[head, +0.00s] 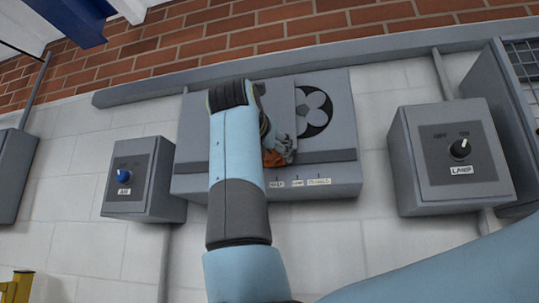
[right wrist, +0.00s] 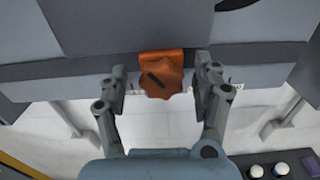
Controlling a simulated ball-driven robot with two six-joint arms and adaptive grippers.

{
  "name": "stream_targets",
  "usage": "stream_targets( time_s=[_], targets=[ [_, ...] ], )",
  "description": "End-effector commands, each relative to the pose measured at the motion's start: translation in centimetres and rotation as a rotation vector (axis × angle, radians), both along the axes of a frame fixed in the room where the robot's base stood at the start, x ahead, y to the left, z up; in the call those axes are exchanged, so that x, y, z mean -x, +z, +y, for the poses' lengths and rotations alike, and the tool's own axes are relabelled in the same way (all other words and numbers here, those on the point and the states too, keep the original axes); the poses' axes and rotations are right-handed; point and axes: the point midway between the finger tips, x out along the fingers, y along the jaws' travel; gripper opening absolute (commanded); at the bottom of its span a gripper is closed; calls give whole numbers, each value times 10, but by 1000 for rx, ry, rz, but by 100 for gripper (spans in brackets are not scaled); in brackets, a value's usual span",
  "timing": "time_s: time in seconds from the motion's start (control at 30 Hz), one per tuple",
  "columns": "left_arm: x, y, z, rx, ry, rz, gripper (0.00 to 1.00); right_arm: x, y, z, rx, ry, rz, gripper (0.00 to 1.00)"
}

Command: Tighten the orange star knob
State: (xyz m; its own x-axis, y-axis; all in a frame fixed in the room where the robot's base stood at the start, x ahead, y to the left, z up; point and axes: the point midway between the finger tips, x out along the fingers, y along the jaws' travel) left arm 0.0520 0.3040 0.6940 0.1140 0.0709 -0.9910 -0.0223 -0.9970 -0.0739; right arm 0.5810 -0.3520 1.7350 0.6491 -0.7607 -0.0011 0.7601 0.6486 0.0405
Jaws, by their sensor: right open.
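The orange star knob (right wrist: 161,79) shows in the right wrist view, with a dark bar mark on its face and an orange block behind it. It sits on the front of a grey wall-mounted machine (head: 340,172). In the head view only a bit of orange (head: 272,158) shows beside my gripper; my arm hides the rest. My right gripper (right wrist: 160,78) is open, with one finger on each side of the knob and visible gaps between. In the head view my right gripper (head: 279,147) is partly hidden by its own wrist. My left gripper is not in view.
A grey box with a black knob (head: 460,149) marked LAMP hangs at the right. A box with a blue knob (head: 124,176) hangs at the left. A round fan opening (head: 316,108) is on the machine. Dark and white round items (right wrist: 282,168) lie at the wrist view's lower right.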

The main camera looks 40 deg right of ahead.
Motion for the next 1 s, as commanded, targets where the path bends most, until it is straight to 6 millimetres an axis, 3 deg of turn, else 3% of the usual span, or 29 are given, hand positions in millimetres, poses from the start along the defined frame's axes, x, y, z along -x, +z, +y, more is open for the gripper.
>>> stream_targets(
  time_s=[0.23,0.67,1.0],
  targets=[
    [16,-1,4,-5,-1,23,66,0,0,0,1,0,1,66],
    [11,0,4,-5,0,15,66,0,0,0,1,1,1,10],
    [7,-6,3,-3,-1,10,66,0,-1,0,-38,1,-44,10]
  ],
)
